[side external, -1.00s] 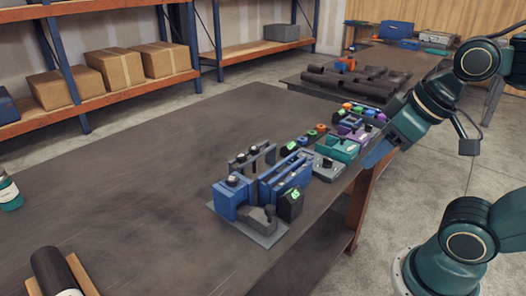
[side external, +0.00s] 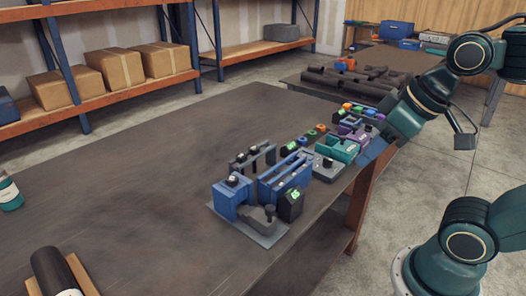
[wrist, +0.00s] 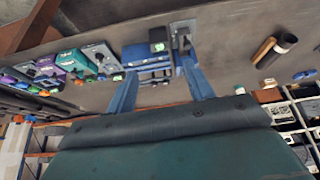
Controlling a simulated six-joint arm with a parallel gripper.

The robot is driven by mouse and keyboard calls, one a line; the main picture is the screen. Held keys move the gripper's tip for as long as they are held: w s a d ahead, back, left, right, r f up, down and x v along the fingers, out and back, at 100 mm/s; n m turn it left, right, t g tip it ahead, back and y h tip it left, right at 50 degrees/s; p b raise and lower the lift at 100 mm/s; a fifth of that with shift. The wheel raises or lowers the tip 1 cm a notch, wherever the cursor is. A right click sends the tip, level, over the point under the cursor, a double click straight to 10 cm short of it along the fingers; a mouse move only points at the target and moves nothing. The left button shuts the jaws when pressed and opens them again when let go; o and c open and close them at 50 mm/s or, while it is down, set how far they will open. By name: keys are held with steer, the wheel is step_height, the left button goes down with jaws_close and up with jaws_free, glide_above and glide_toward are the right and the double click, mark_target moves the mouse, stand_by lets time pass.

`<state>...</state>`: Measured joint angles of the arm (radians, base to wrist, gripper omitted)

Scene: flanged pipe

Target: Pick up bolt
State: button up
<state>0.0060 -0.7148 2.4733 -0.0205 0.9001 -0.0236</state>
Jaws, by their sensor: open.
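My gripper (side external: 370,157) is at the right edge of the workbench, beside the row of small fixtures. In the wrist view its two blue fingers (wrist: 157,68) are spread apart with nothing between them. No bolt can be told for certain; the small parts on the fixtures are too small to name. A blue fixture (side external: 232,200) with a grey clamp-like block and a green-lit display (side external: 291,203) stands on a grey plate. It also shows in the wrist view (wrist: 140,54), beyond the fingertips.
A teal fixture (side external: 338,149) and several small coloured pieces line the bench's right edge. Dark pipes (side external: 350,82) lie on a bench behind. A dark cylinder (side external: 52,270) lies at the front left. The workbench's (side external: 130,180) middle is clear.

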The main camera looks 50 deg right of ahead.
steer(key=w+a+f+n+g+y, duration=0.1)
steer(key=w+n, duration=0.4)
steer(key=w, duration=0.8)
steer(key=w+a+f+n+g+y, duration=0.1)
steer(key=w+n, duration=0.5)
steer(key=w, duration=0.7)
steer(key=shift+w+a+f+n+g+y, duration=0.3)
steer(key=shift+f+g+y, duration=0.25)
steer(key=shift+y, duration=0.45)
glide_toward(232, 178)
steer(key=shift+x, duration=1.1)
steer(key=shift+a+f, duration=0.1)
steer(key=shift+a, duration=0.05)
steer(key=shift+f, duration=0.1)
steer(key=shift+x, duration=2.55)
